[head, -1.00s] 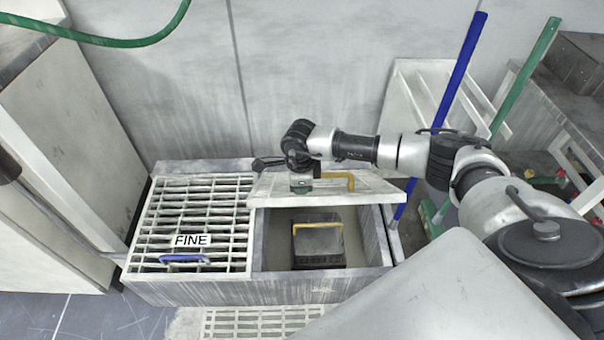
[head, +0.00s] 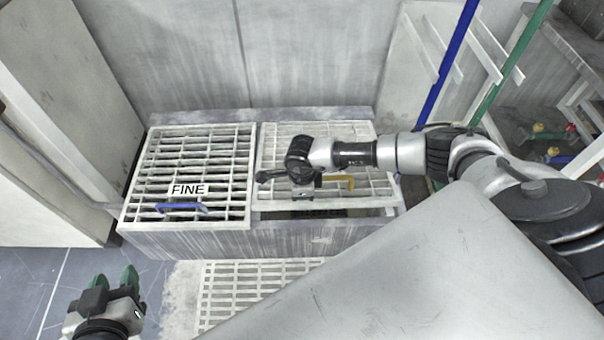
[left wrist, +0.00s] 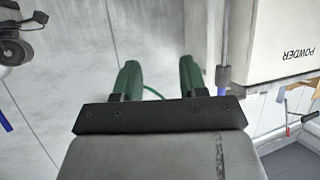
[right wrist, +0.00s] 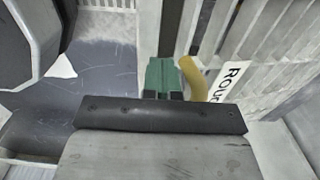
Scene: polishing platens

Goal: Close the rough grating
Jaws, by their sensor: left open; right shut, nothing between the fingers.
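The rough grating (head: 340,140) lies low over the right tank, with a dark gap (head: 345,215) under its front edge. Its yellow handle (head: 338,181) shows beside my right gripper (head: 303,195). In the right wrist view, the shut green fingers (right wrist: 162,76) are beside the yellow handle (right wrist: 195,80), with nothing between them. The label (right wrist: 232,82) reading "ROU..." is partly cut off there. I cannot tell if the fingers touch the grating. My left gripper (head: 115,279) is open and empty, low at the left, away from the tanks.
The closed fine grating (head: 195,150) with its blue handle (head: 182,207) is at the left. A pale floor grate (head: 245,285) lies in front. Blue (head: 450,65) and green (head: 510,65) poles stand at the right. A powder box (left wrist: 280,40) shows in the left wrist view.

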